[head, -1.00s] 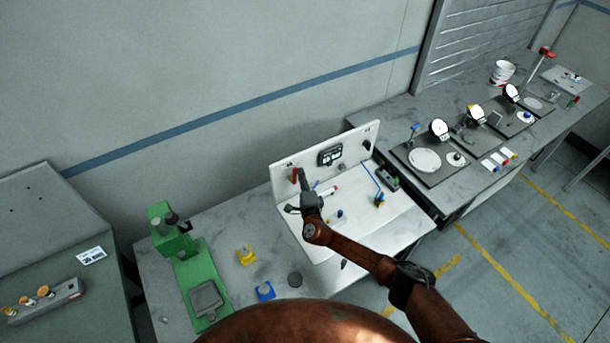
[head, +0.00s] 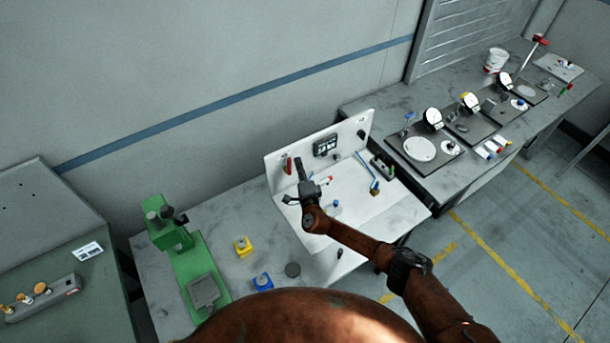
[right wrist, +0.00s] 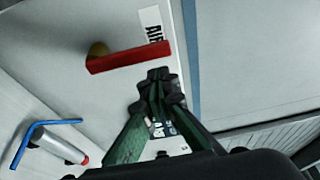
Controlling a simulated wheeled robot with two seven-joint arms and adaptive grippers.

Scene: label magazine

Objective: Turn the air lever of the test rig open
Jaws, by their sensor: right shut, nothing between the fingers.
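The air lever (head: 288,165) is a red bar on the upright white back panel of the test rig (head: 349,131). In the right wrist view the red lever (right wrist: 130,57) sits on a brass pivot beside a label reading AIR. By that label's lettering, the bar points up the panel from its pivot. My right gripper (head: 299,163) is shut and empty, just right of the lever in the head view. In the right wrist view its closed fingertips (right wrist: 160,80) are close beside the lever's free end; whether they touch cannot be told. My left gripper is out of view.
A gauge box (head: 327,146) is on the panel right of the lever. A blue bent rod and a red-tipped cylinder (right wrist: 60,147) are near my fingers. A green press (head: 190,260) stands left, with yellow (head: 242,246) and blue (head: 263,282) blocks between.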

